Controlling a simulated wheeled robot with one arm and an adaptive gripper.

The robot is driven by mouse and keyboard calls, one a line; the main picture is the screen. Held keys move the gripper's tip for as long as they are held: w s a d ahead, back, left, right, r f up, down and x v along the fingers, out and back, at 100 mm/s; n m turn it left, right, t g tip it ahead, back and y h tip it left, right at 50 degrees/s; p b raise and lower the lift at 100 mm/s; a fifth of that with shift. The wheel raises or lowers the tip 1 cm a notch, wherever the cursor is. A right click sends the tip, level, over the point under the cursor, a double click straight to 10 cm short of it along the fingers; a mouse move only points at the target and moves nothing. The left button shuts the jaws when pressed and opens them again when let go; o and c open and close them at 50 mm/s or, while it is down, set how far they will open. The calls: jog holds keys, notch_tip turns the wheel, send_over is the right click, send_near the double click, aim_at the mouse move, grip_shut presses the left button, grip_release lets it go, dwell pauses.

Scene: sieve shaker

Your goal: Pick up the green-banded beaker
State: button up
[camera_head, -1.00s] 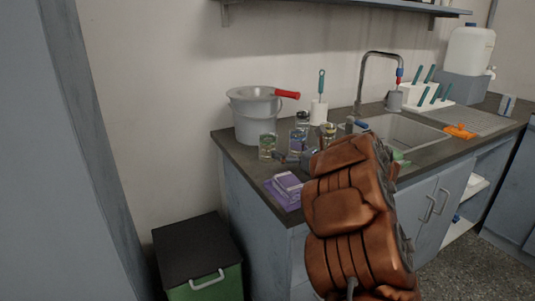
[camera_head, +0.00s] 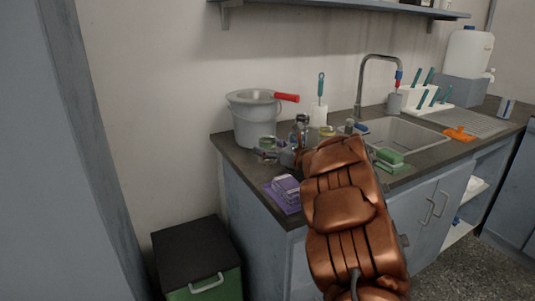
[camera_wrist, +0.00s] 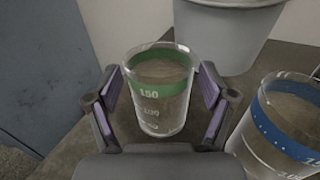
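The green-banded beaker (camera_wrist: 158,106) is a clear glass with white volume marks. It stands upright on the dark counter, between the two purple-padded fingers of my gripper (camera_wrist: 161,88) in the wrist view. The gripper is open, with a small gap showing on each side of the glass. In the head view the beaker (camera_head: 267,144) is at the counter's left end, partly hidden by the gripper. A blue-banded beaker (camera_wrist: 281,146) stands just right of the right finger in the wrist view.
A grey bucket (camera_head: 256,122) with a red-handled item stands behind the beakers. A purple sponge stack (camera_head: 285,190) lies near the counter's front edge, and a green sponge (camera_head: 389,156) lies by the sink (camera_head: 409,130). Several small items crowd the area right of the gripper.

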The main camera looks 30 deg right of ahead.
jog(key=c, duration=1.1)
jog(key=shift+r, duration=0.15)
jog(key=shift+r, duration=0.25)
jog(key=r, duration=0.3)
jog(key=shift+s+d+r+p, duration=0.1)
jog(key=shift+s+d+p, duration=0.15)
jog(key=shift+s+p, duration=0.05)
jog(key=v, duration=0.5)
jog(key=d+v, duration=0.1)
jog(key=v, duration=0.4)
jog(key=d+r+v, duration=0.1)
jog(key=v, duration=0.4)
jog(key=shift+w+d+p, duration=0.25)
jog(key=shift+w+p, duration=0.05)
jog(key=shift+w, duration=0.1)
jog(key=shift+r, duration=0.15)
